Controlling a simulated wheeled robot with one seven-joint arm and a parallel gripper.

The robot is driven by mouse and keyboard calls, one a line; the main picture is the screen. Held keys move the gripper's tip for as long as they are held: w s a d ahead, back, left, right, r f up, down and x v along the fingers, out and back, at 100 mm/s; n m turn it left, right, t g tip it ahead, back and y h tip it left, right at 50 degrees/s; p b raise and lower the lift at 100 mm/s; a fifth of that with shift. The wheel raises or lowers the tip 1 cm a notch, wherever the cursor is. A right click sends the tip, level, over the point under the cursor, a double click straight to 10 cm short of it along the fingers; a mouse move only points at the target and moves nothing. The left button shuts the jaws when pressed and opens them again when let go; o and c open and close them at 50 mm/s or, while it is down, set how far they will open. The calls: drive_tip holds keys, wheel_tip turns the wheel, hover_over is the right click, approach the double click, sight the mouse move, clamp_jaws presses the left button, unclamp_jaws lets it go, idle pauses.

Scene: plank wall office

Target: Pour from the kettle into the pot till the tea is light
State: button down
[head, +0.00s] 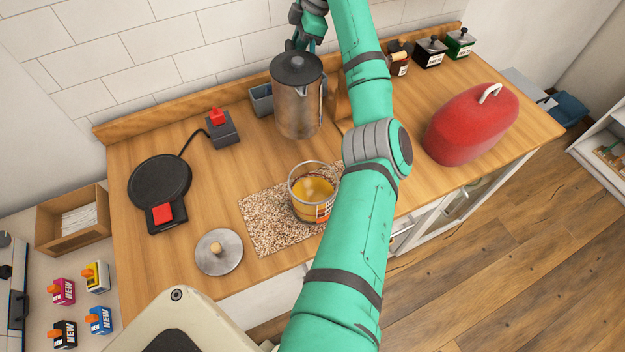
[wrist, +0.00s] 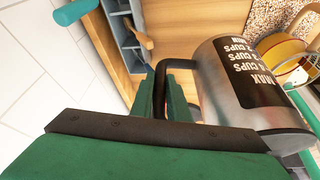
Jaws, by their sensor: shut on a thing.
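The steel kettle (head: 298,108), with a black lid, is upright toward the back of the counter; I cannot tell if it touches the wood. Its dark handle and printed cup scale show in the wrist view (wrist: 226,90). My gripper (head: 314,45) is behind the kettle, shut on its handle; the green fingers also show in the wrist view (wrist: 165,92). The clear pot (head: 312,205) holds amber-yellow tea and stands in front of the kettle, apart from it. No stream runs between them. The pot's far-right side is close to my arm in the picture.
The pot stands on a speckled mat (head: 262,222). A round metal lid (head: 218,258) lies left of it. A red bread bin (head: 472,125) and dark canisters (head: 430,52) stand right of my arm.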

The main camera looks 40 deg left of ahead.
sight(291, 41)
drive_tip(key=shift+w+r+h, duration=0.15)
drive_tip(key=shift+h, duration=0.15)
drive_tip(key=shift+r, duration=2.45)
drive_tip(key=shift+a, duration=0.1)
